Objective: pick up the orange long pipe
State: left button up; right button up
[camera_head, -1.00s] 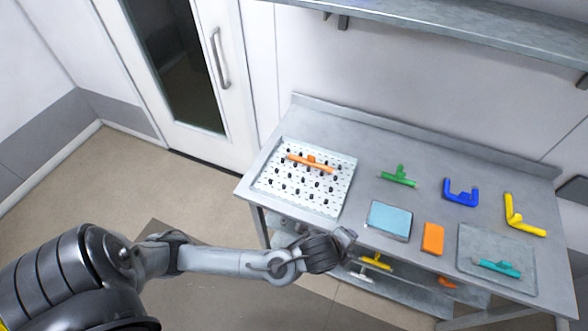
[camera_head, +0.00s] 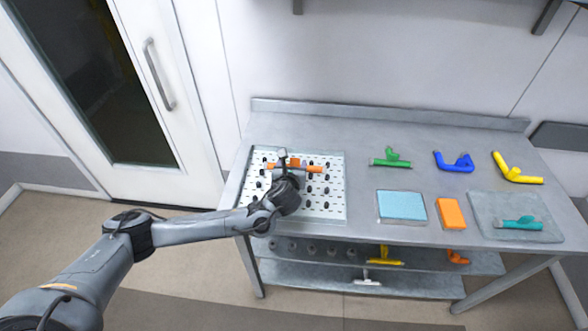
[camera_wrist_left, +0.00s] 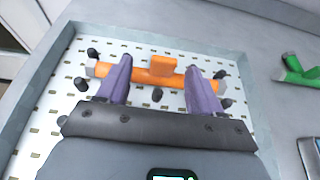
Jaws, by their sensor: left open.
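The orange long pipe (camera_head: 312,169) lies across the white perforated tray (camera_head: 335,205) at the left of the metal table. In the left wrist view the pipe (camera_wrist_left: 147,76) runs left to right, with a short raised stub at its middle and grey ends. My left gripper (camera_head: 283,157) is over the tray at the pipe. In the wrist view its two purple fingers (camera_wrist_left: 158,78) are spread apart, one on each side of the stub, with their tips overlapping the pipe. I cannot tell whether they touch it. My right gripper is in neither view.
Several black pegs (camera_wrist_left: 224,104) stand on the tray around the pipe. To the right are a green pipe (camera_head: 391,160), a blue pipe (camera_head: 455,163), a yellow pipe (camera_head: 517,172), a light blue pad (camera_head: 402,206), an orange block (camera_head: 451,214) and a teal pipe (camera_head: 519,224) on a grey tray (camera_head: 482,203).

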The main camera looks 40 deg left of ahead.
aim_at(295, 160)
pick_arm(q)
jog(key=shift+x, duration=0.85)
jog(key=x, duration=0.1)
jog(key=b+x, duration=0.1)
jog(key=x, duration=0.1)
jog(key=shift+w+d+f, duration=0.15)
jog(key=shift+w+f, duration=0.1)
jog(key=shift+w, duration=0.1)
jog(key=shift+w+a+f, duration=0.2)
jog(key=shift+w+a, duration=0.2)
jog(key=shift+w, duration=0.15)
jog(key=c, duration=1.2)
jog(key=shift+o, duration=0.2)
jog(key=shift+r, duration=0.15)
